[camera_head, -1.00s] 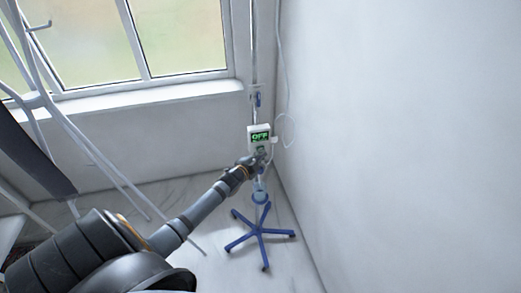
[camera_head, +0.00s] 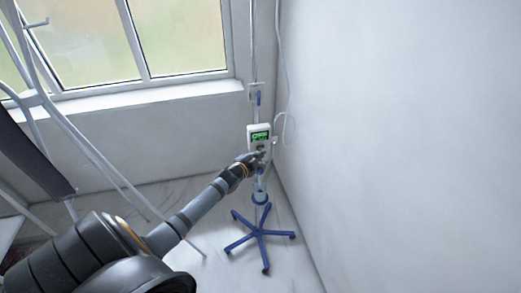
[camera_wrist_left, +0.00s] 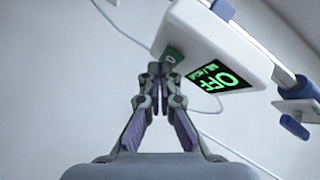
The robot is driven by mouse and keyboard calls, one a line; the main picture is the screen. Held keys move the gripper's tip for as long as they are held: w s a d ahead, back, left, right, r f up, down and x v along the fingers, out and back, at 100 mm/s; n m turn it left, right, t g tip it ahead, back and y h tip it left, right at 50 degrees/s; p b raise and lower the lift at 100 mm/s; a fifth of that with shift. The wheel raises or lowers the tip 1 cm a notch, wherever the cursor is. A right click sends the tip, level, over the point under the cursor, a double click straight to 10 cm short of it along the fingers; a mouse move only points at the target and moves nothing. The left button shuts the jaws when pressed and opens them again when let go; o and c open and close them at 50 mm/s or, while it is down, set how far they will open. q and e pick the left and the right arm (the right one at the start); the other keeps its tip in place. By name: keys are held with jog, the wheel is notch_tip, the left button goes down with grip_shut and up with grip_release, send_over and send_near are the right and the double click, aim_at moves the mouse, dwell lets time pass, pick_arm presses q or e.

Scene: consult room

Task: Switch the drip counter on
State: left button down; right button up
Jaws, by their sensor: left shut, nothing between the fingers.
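The drip counter (camera_head: 259,130) is a white box with a green-lit display on a pole in the corner. In the left wrist view the counter (camera_wrist_left: 207,32) is tilted and close, and its display (camera_wrist_left: 220,78) reads OFF. A small green part (camera_wrist_left: 173,56) sits at its lower edge, probably the switch. My left gripper (camera_head: 262,155) is at the counter's lower front. In the wrist view its fingertips (camera_wrist_left: 160,70) are together and empty, right beside the green part; I cannot tell whether they touch it. My right gripper is not in view.
The pole stands on a blue star-shaped base (camera_head: 260,236) on the pale floor. A blue clamp (camera_wrist_left: 297,90) and a thin cable show beside the counter. A wall (camera_head: 400,130) is close on the right, and a window (camera_head: 180,35) is behind left.

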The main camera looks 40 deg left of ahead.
pick_arm(q)
jog(key=shift+w+a+b, duration=0.2)
jog(key=shift+b, duration=0.25)
dwell(0.3)
jog(key=shift+r, duration=0.1)
jog(key=shift+s+d+r+p, duration=0.1)
jog(key=shift+s+d+p, duration=0.1)
jog(key=shift+p, duration=0.55)
jog(key=shift+s+d+p, duration=0.35)
jog(key=shift+d+p, duration=0.1)
jog(key=shift+p, duration=0.3)
jog(key=shift+f, duration=0.2)
jog(key=shift+s+d+b, duration=0.3)
jog(key=shift+s+d, duration=1.35)
jog(key=shift+d, duration=0.25)
